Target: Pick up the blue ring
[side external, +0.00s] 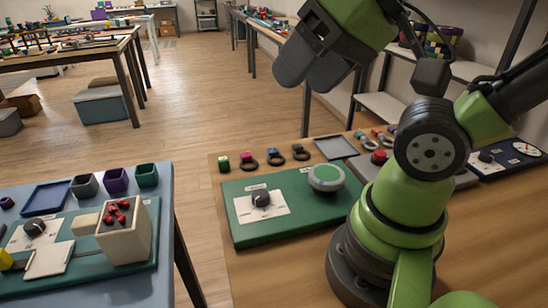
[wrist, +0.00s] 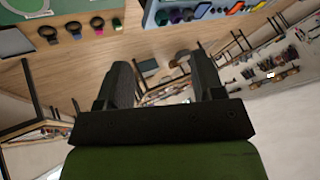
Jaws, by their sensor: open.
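The blue ring (side external: 273,154) is a dark ring with a blue block on it. It lies on the wooden table behind the green board (side external: 240,230), between a pink-topped ring (side external: 248,158) and a dark ring (side external: 300,153). In the wrist view the blue ring (wrist: 73,29) shows small at the upper left, outside the jaws. My gripper (side external: 306,76) is high above the table's back edge, well apart from the ring. In the wrist view its two fingers (wrist: 160,78) are spread with nothing between them.
A green block (side external: 223,164) stands left of the rings, and a grey tray (side external: 336,147) right of them. The board carries a knob (side external: 261,199) and a round green-topped piece (side external: 325,178). A blue table (side external: 180,245) stands at left across a gap.

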